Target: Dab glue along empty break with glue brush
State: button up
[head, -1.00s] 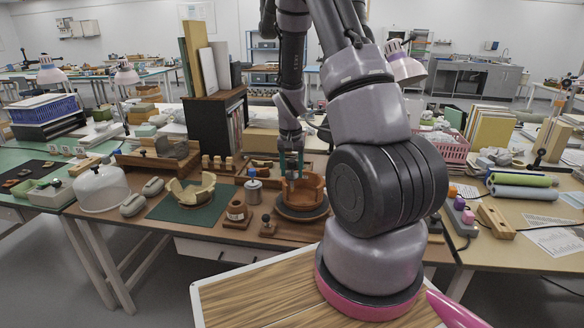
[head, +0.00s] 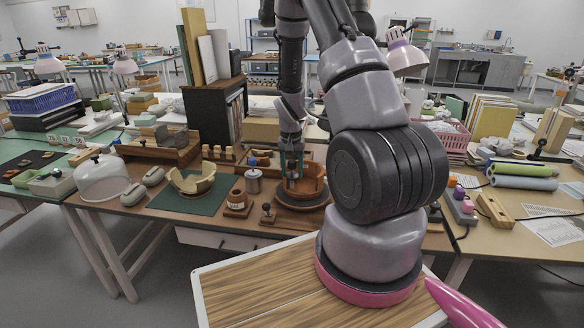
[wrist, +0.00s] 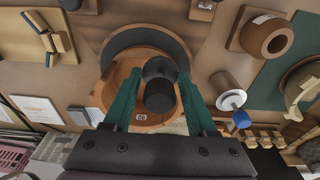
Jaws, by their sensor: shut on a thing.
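The terracotta bowl (head: 312,188) with a broken wall stands on a dark round turntable (head: 290,202). My gripper (head: 292,170) points down at the bowl's left part. In the wrist view, its teal fingers (wrist: 160,108) are shut on a dark, round-ended handle (wrist: 160,72), seen end-on, which I take to be the glue brush. The bowl (wrist: 128,92) and turntable (wrist: 125,45) lie below it. The brush tip is hidden, so I cannot tell whether it touches the break. A brown jar (head: 237,198) stands left of the turntable.
A metal canister (head: 253,182) and a small knobbed block (head: 268,214) stand close to the turntable. A cream broken bowl (head: 192,180) sits on a green mat (head: 212,200) at left. Behind are wooden racks and a dark shelf unit (head: 213,108).

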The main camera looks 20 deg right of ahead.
jog(key=shift+d+f, duration=0.15)
jog(key=shift+f, duration=0.45)
jog(key=shift+s+d, duration=0.35)
jog(key=shift+s, duration=0.15)
jog(key=shift+s+d, duration=1.1)
jog(key=shift+d, duration=1.45)
notch_tip(320, 180, up, 9)
jog(key=s+a, duration=0.1)
jog(key=shift+s+f, duration=0.2)
jog(key=shift+s, duration=0.15)
jog(key=shift+a, duration=0.1)
